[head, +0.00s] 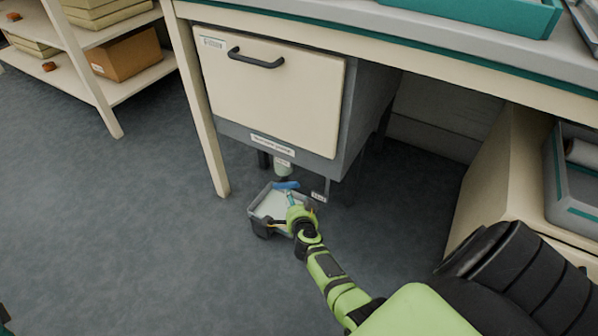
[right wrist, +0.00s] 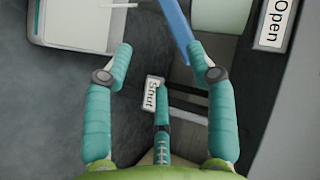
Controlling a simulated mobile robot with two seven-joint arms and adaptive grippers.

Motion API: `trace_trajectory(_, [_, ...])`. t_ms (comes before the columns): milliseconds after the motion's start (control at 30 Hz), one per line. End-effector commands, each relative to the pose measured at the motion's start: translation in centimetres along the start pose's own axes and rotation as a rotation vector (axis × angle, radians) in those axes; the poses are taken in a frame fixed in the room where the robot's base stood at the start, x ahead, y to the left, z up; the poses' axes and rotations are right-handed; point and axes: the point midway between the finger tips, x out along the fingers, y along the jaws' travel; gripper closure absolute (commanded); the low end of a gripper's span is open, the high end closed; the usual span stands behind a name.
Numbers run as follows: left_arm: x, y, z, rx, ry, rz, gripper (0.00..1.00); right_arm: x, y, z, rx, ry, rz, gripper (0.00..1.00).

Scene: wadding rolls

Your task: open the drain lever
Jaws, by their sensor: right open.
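The blue drain lever (head: 286,185) sits below the cream-fronted cabinet (head: 270,95), by a pale outlet (head: 283,170). In the right wrist view the lever (right wrist: 176,25) slants down from the top edge to beside the right-hand fingertip. I cannot tell whether they touch. My right gripper (head: 291,198) is open at the lever, above the tray; its teal fingers (right wrist: 160,62) are spread with nothing held. A "Shut" label (right wrist: 155,94) shows between the fingers and an "Open" label (right wrist: 273,22) at upper right.
A grey tray with a pale inside (head: 256,198) stands on the floor under the outlet. Table legs (head: 205,130) and the cabinet underside bound the space. A shelf with boxes (head: 125,57) is at upper left. Open floor (head: 120,220) lies to the left.

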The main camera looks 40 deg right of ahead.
Motion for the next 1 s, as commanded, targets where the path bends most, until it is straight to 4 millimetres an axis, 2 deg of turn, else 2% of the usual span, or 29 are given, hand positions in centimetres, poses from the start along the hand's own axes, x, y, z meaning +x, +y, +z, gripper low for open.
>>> trace_trajectory(100, [0.0, 0.0, 0.0, 0.0, 0.0, 0.0, 0.68, -2.3, 1.0, 0.5, -0.001, 0.0, 0.001, 0.43])
trace_trajectory(300, [0.0, 0.0, 0.0, 0.0, 0.0, 0.0, 0.68, -4.7, 1.9, 0.9, -0.002, 0.0, -0.001, 0.43])
trace_trajectory(700, [0.0, 0.0, 0.0, 0.0, 0.0, 0.0, 0.68, -5.4, 2.1, 1.1, -0.002, 0.001, -0.001, 0.43])
trace_trajectory(767, [0.0, 0.0, 0.0, 0.0, -0.001, 0.0, 0.68, -5.4, 2.0, 1.0, -0.004, 0.001, -0.004, 0.67])
trace_trajectory(800, [0.1, 0.0, 0.0, 0.0, -0.003, 0.001, 0.68, -5.5, 1.6, 0.9, -0.013, 0.005, -0.012, 0.83])
trace_trajectory(833, [0.1, 0.1, 0.0, 0.0, -0.006, 0.001, 0.68, -5.6, 1.2, 0.7, -0.023, 0.009, -0.023, 0.95])
trace_trajectory(867, [0.2, 0.1, 0.1, -0.001, -0.01, 0.002, 0.68, -5.8, 0.4, 0.5, -0.041, 0.016, -0.04, 1.0])
trace_trajectory(933, [0.5, 0.2, 0.2, -0.002, -0.026, 0.006, 0.68, -6.5, -2.2, -0.3, -0.098, 0.042, -0.103, 1.0])
trace_trajectory(967, [0.6, 0.3, 0.3, -0.002, -0.036, 0.008, 0.68, -7.0, -3.7, -0.7, -0.134, 0.057, -0.142, 1.0])
trace_trajectory(1000, [0.8, 0.5, 0.5, -0.003, -0.05, 0.011, 0.68, -7.9, -6.1, -1.3, -0.184, 0.083, -0.201, 1.0])
